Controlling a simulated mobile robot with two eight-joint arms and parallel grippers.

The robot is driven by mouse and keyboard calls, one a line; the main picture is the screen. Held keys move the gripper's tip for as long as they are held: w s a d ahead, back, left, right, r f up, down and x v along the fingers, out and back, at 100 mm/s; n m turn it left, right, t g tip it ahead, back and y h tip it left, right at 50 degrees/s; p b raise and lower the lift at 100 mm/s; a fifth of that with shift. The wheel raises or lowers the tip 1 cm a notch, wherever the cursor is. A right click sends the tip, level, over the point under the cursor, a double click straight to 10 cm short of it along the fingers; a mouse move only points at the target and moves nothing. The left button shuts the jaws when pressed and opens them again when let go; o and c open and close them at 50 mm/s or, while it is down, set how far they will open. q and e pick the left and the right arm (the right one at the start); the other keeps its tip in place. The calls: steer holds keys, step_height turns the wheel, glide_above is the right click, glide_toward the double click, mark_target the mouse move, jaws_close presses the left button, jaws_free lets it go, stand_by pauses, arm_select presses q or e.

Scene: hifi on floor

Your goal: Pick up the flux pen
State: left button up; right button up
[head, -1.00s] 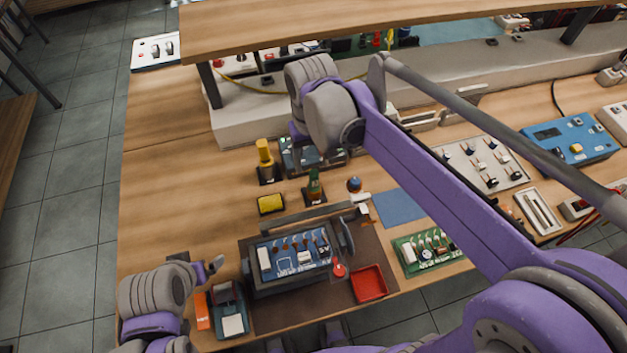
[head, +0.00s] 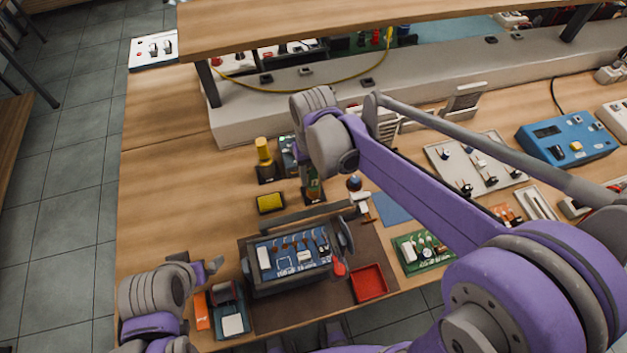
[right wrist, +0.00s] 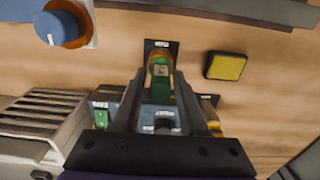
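A green pen-like bottle with an orange-brown end, which I take for the flux pen (right wrist: 160,68), stands in a small black holder. In the head view its lower part (head: 314,195) shows below my right gripper (head: 311,182). In the right wrist view my right gripper (right wrist: 161,80) is open, its two fingers on either side of the pen with gaps between. The holder's label is too small to read. My left gripper (head: 207,268) is low at the left, beside the board holder; its finger opening is unclear.
A yellow bottle (head: 263,152) and a yellow sponge (head: 270,203) stand left of the pen. A blue-knobbed item (head: 354,183) is close on its right. The circuit board holder (head: 292,260) and red tray (head: 369,282) lie nearer. A shelf (head: 400,20) overhangs behind.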

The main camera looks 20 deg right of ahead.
jaws_close()
steer(key=shift+r, duration=0.1)
arm_select(q)
steer(key=shift+w+r+p, duration=0.15)
steer(key=shift+r+p, duration=0.2)
steer(key=shift+r, duration=0.1)
arm_select(e)
step_height(320, 180, up, 10)
steer(key=shift+f, duration=0.1)
steer(key=shift+a, duration=0.1)
